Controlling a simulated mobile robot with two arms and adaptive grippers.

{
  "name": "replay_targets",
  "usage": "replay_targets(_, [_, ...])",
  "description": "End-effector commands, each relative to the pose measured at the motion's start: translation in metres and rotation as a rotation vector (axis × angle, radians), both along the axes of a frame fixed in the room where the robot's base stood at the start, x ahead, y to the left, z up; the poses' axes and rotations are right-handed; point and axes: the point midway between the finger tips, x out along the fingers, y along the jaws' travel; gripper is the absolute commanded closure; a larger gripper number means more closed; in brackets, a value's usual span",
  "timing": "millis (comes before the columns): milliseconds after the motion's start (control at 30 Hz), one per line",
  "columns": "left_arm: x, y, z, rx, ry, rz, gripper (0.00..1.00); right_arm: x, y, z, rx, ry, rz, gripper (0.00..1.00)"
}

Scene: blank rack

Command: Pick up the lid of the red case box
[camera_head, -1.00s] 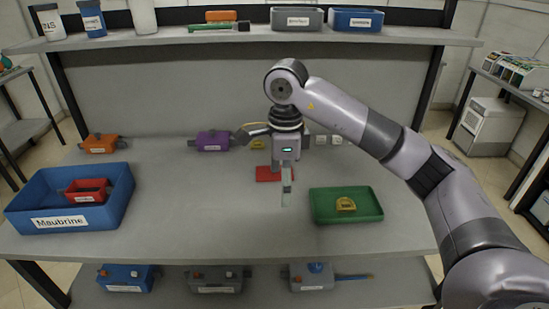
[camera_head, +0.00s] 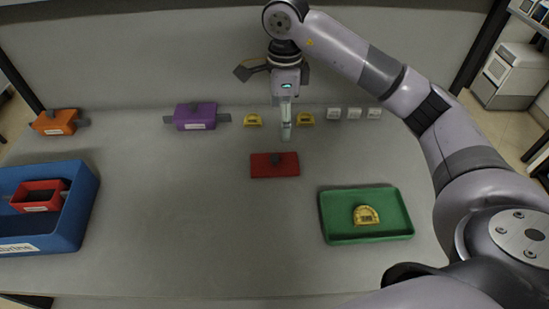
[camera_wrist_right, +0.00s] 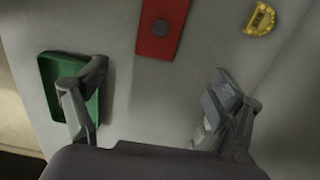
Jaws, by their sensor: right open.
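The red lid (camera_head: 262,169), a flat rectangle with a dark knob, lies on the table in the middle of the head view. It also shows at the top of the right wrist view (camera_wrist_right: 165,22). The red case box (camera_head: 38,197) sits inside the blue bin at the left. My right gripper (camera_head: 286,132) hangs above the table, behind and slightly right of the lid in the head view. Its fingers are spread apart and empty in the right wrist view (camera_wrist_right: 150,110). My left gripper is not in view.
The blue bin (camera_head: 78,220) stands at the left. A green tray (camera_head: 338,230) holding a yellow piece (camera_head: 366,215) is at the right. A purple box (camera_head: 195,116), an orange box (camera_head: 55,122) and several small pieces line the back. The table's middle front is clear.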

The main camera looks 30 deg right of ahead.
Motion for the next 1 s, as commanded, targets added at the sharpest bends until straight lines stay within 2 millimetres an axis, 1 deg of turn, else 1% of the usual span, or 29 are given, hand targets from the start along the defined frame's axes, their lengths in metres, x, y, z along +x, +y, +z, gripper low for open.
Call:
replay_targets(33, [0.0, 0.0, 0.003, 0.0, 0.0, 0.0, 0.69, -0.002, 0.0, -0.013, -0.001, 0.008, 0.002, 0.13])
replay_targets(167, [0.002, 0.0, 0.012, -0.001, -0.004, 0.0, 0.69, -0.002, 0.0, -0.039, -0.001, 0.007, 0.0, 0.13])
replay_targets(200, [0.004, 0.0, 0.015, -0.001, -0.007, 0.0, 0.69, -0.002, 0.0, -0.047, 0.0, 0.008, 0.0, 0.13])
replay_targets(333, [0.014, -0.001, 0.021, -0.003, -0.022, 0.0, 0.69, -0.001, 0.0, -0.07, -0.001, 0.005, -0.001, 0.13])
replay_targets(433, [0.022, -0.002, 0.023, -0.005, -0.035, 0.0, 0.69, -0.001, 0.0, -0.081, 0.0, 0.003, 0.0, 0.13])
replay_targets(533, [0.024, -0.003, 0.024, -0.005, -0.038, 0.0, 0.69, 0.0, 0.001, -0.086, 0.0, 0.0, 0.001, 0.13])
replay_targets(667, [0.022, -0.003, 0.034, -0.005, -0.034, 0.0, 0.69, -0.002, 0.004, -0.097, 0.001, 0.005, 0.001, 0.13])
replay_targets(800, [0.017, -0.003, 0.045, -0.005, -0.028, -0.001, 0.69, -0.003, 0.007, -0.119, 0.001, 0.006, 0.0, 0.13])
replay_targets(900, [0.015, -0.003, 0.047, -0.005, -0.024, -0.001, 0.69, -0.002, 0.007, -0.132, 0.001, 0.004, 0.001, 0.13])
replay_targets(1000, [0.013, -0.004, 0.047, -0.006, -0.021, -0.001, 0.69, -0.001, 0.007, -0.138, -0.001, 0.0, 0.0, 0.13])
